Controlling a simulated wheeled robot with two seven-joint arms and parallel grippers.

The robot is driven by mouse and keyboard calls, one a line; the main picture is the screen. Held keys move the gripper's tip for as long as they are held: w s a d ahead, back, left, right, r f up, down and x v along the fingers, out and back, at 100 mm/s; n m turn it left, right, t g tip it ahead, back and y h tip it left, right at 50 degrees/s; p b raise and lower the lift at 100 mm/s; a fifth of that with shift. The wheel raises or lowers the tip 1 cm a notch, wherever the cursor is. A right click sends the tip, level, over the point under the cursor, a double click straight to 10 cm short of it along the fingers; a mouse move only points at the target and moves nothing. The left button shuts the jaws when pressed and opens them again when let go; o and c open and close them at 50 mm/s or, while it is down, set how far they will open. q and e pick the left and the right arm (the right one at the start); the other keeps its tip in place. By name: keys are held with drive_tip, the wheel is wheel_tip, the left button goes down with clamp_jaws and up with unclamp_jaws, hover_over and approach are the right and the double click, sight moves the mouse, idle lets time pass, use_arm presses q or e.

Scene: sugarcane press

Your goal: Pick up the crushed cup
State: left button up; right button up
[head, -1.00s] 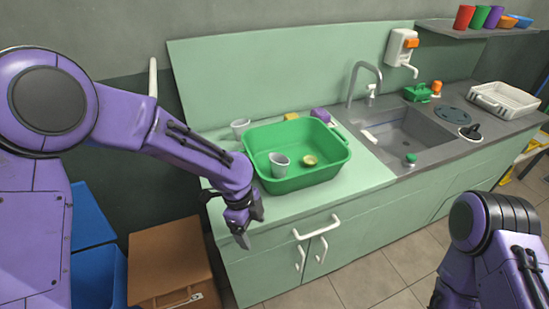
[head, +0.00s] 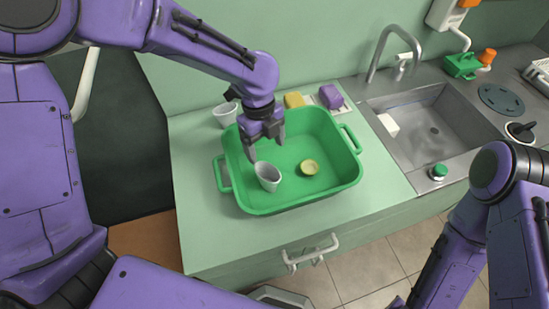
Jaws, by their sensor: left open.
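A grey-white cup (head: 268,177) stands in the green tub (head: 345,183), in its left half. Another pale cup (head: 225,114) stands on the counter behind the tub's back left corner. I cannot tell clearly from this view which cup is crushed. My left gripper (head: 266,148) is open and empty, pointing down over the tub, just above and behind the cup in it. My right arm is at the lower right, and its gripper is not visible.
A small yellow-green round piece (head: 309,167) lies in the tub right of the cup. A yellow sponge (head: 294,100) and a purple one (head: 331,96) lie behind the tub. The sink (head: 430,128) and tap (head: 395,50) are right. The counter's front left (head: 205,235) is clear.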

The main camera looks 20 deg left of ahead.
sight(267, 172)
use_arm(q)
drive_tip(key=s+f, duration=0.1)
drive_tip(key=f, duration=0.2)
drive_tip(key=shift+s, duration=0.35)
drive_tip(key=shift+s+d+f+p, duration=0.1)
drive_tip(key=shift+s+f+p, duration=0.15)
drive_tip(key=shift+s, duration=0.3)
drive_tip(key=shift+s+d+f+p, duration=0.1)
drive_tip(key=shift+s+f+p, duration=0.1)
drive_tip(key=shift+s, duration=0.3)
drive_tip(key=f, duration=0.1)
drive_tip(key=w+f, duration=0.1)
drive_tip(key=f, duration=0.1)
drive_tip(key=f+p, duration=0.1)
drive_tip(key=f, duration=0.1)
drive_tip(key=shift+w+d, duration=0.3)
drive_tip(key=shift+d, duration=0.05)
drive_tip(key=shift+w+f, duration=0.15)
drive_tip(key=shift+f, duration=0.05)
drive_tip(key=shift+s+r, duration=0.2)
drive_tip(key=shift+s, duration=0.2)
drive_tip(key=shift+c, duration=0.3)
drive_tip(key=shift+s+r, duration=0.1)
drive_tip(key=shift+s, duration=0.05)
drive_tip(key=c, duration=1)
drive_tip(key=shift+w, duration=0.2)
use_arm(e)
drive_tip(key=shift+s+r, duration=0.85)
drive_tip(key=shift+r, duration=0.2)
